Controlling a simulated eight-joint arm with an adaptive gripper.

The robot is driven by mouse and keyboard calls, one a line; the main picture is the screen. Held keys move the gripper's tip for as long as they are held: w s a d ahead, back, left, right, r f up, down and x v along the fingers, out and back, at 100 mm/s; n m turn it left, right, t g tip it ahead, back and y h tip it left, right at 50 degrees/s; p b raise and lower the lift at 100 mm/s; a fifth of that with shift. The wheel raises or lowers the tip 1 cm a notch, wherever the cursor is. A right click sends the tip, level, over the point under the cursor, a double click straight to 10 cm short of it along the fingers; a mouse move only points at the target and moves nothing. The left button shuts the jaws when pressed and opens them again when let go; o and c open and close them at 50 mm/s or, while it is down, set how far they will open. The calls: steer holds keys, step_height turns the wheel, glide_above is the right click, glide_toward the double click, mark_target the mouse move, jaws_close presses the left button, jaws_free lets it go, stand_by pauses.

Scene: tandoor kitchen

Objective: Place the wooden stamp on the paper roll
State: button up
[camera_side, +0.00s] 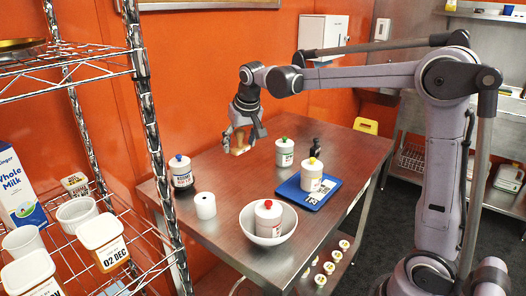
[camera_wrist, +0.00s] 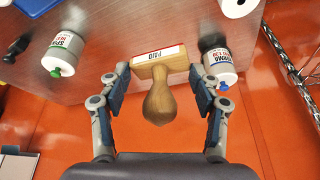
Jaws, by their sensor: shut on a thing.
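The wooden stamp (camera_wrist: 160,98) has a tan knob handle and a flat base with a white label. In the wrist view it lies between the finger pads of my gripper (camera_wrist: 158,92), which is shut on it. In the side view the stamp (camera_side: 238,150) hangs below my gripper (camera_side: 242,142) near the back edge of the table; I cannot tell whether it touches the top. The white paper roll (camera_side: 205,206) stands upright on the table, to the left of and nearer than the stamp. A white roll (camera_wrist: 238,6) shows, cut off, at the wrist view's top edge.
A blue-capped jar (camera_side: 181,172) stands just behind the paper roll. A green-capped bottle (camera_side: 284,154), a dark bottle-like object (camera_side: 315,148), a blue tray (camera_side: 297,195) with a yellow-capped bottle, and a white bowl (camera_side: 246,222) with a red-capped bottle stand rightward. A wire rack (camera_side: 150,130) stands left.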

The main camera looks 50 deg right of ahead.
steer(key=shift+s+a+r, duration=0.15)
steer(key=shift+s+a, duration=0.6)
steer(key=shift+a, duration=0.35)
glide_above(203, 195)
steer(key=s, duration=0.1)
steer(key=f, duration=0.7)
steer(key=shift+s+a, duration=0.15)
steer(key=shift+a, duration=0.15)
steer(key=shift+f, duration=2)
steer(key=shift+f, duration=0.1)
steer(key=o, duration=1.1)
